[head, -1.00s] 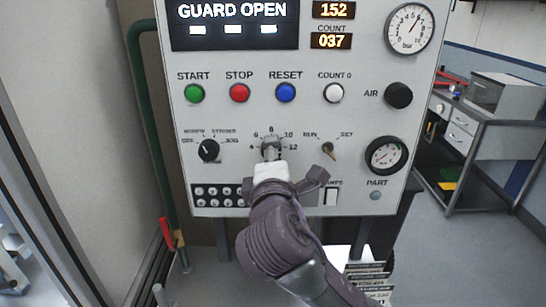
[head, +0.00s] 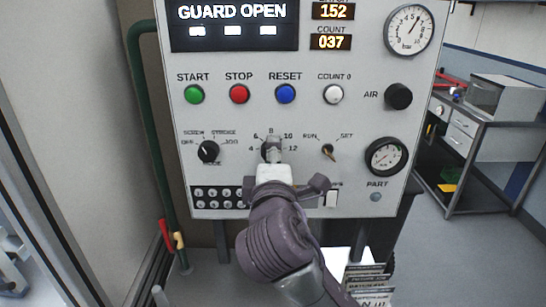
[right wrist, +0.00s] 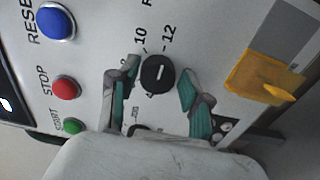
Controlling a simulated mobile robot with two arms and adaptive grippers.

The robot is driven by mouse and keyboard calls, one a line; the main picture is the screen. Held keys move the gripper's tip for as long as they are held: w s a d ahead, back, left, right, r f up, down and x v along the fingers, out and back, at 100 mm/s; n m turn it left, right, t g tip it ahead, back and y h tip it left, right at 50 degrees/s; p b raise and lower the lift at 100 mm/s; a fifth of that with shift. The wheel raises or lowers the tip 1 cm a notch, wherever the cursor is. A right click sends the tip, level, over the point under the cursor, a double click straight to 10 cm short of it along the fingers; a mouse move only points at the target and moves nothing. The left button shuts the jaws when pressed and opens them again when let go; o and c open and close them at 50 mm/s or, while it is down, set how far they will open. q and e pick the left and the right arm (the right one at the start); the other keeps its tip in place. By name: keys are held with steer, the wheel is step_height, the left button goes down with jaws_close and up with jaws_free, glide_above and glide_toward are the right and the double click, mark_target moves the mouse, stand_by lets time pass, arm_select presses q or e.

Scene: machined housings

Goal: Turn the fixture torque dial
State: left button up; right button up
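The torque dial (right wrist: 157,73) is a round black knob with a pale bar, set on the panel with a number scale around it; 10 and 12 are readable beside it. In the head view the dial (head: 264,153) is partly hidden behind my gripper. My right gripper (right wrist: 159,75) is open, with its two teal-padded fingers on either side of the dial. Gaps show between the fingers and the dial. In the head view my right gripper (head: 273,147) points at the panel. My left gripper is not in view.
The black mode selector (head: 208,151) is left of the dial and the RUN/SET key switch (head: 328,151) is right of it. Green, red, blue and white buttons run above. A gauge (head: 386,156) is farther right.

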steer(key=shift+o, duration=0.7)
steer(key=s, duration=1.2)
